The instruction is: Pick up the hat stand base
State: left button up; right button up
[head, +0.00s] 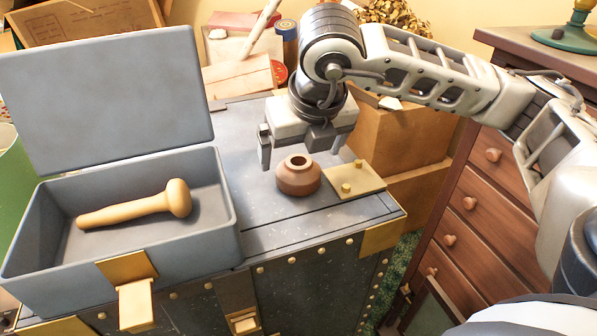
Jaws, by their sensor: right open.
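A small round brown turned piece with a hole in its top (299,180), which looks like the hat stand base, stands upright on the dark trunk lid (270,225). My right gripper (295,148) points down just above and behind it in the head view, with its fingers spread and nothing between them. I cannot tell whether a finger touches the piece. A light wooden peg with a rounded head (135,205) lies inside the open grey box (215,225). My left gripper is not in view.
A tan plate with two brass knobs (360,178) lies close to the right of the brown piece. The box's raised lid (105,95) stands to the left. Cardboard boxes (405,150) and a wooden drawer chest (490,195) are at the right. The trunk top in front is clear.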

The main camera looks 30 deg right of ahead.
aim_at(298, 162)
jog(key=x, duration=0.4)
jog(key=shift+s+p, duration=0.1)
jog(key=shift+p, duration=0.25)
jog(key=c, duration=1.2)
jog(key=shift+r, duration=0.1)
